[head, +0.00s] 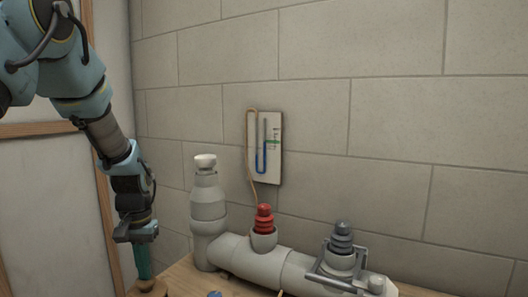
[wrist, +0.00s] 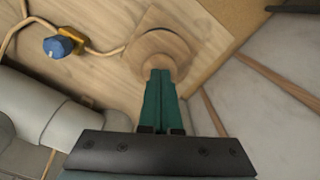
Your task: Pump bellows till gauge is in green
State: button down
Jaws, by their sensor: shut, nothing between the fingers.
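My gripper (head: 143,275) points down at the lower left, its green fingers shut and empty. In the wrist view the fingertips (wrist: 160,74) are over a round wooden disc (wrist: 160,52), which looks like the bellows top; whether they touch it I cannot tell. The disc's edge also shows at the bottom of the head view (head: 150,290). The gauge (head: 265,147) is a white wall panel with a U-shaped tube holding blue liquid and a small green mark on its right side. The exact liquid level is too small to read.
A tan hose joins a yellow fitting (wrist: 73,43) with a blue knob (wrist: 58,46). A grey pipe assembly (head: 250,262) lies on the wooden bench, with a red stopper (head: 264,219), a grey stopper (head: 342,237) and a white-capped upright (head: 207,195). A wall stands close behind.

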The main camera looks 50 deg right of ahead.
jog(key=shift+f, duration=0.6)
jog(key=shift+r+p, duration=1.6)
jog(key=shift+r, duration=0.45)
jog(key=shift+s, duration=0.1)
